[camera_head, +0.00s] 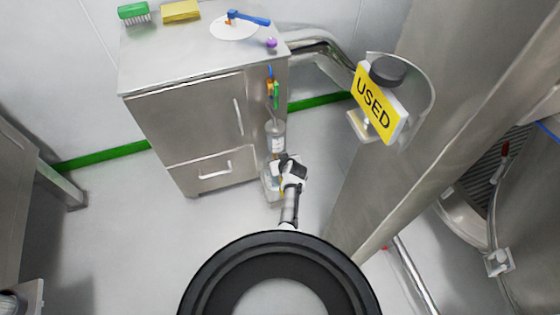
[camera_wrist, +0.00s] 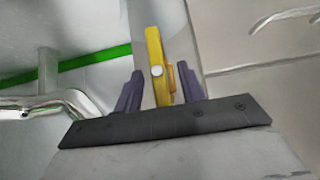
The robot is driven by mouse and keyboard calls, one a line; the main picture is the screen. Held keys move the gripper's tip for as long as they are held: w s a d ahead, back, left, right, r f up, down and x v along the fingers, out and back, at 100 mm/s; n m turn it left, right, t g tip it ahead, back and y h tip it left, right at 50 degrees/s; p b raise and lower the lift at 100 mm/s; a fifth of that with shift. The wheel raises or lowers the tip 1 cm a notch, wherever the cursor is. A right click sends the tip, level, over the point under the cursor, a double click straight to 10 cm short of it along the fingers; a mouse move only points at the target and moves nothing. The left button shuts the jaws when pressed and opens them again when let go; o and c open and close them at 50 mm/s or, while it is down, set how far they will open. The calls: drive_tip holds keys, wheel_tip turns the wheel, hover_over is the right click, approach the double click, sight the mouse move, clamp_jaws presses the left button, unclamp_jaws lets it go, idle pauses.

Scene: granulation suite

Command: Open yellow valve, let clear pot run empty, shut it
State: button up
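The yellow valve handle (camera_wrist: 156,50) stands upright between the two fingers of my gripper (camera_wrist: 160,90) in the wrist view. The fingers are apart, one on each side of it; I cannot tell whether they touch it. An orange piece (camera_wrist: 171,80) sits close to the right finger. In the head view my gripper (camera_head: 288,160) is low beside the cabinet and hides most of the valve. A clear pot (camera_head: 276,134) with a pale label is mounted on the cabinet's side, just above the gripper. A clear vessel (camera_head: 269,183) is below, partly hidden. The liquid level is unclear.
The steel cabinet (camera_head: 190,125) carries a green brush (camera_head: 133,13), yellow sponge (camera_head: 181,11), white disc (camera_head: 233,29) with a blue-handled tool, and purple knob (camera_head: 271,43). Small coloured fittings (camera_head: 273,88) hang above the pot. A steel column with a yellow USED sign (camera_head: 376,103) is at right.

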drive_tip(key=shift+w+f, duration=0.1)
drive_tip(key=shift+w, duration=0.05)
clamp_jaws()
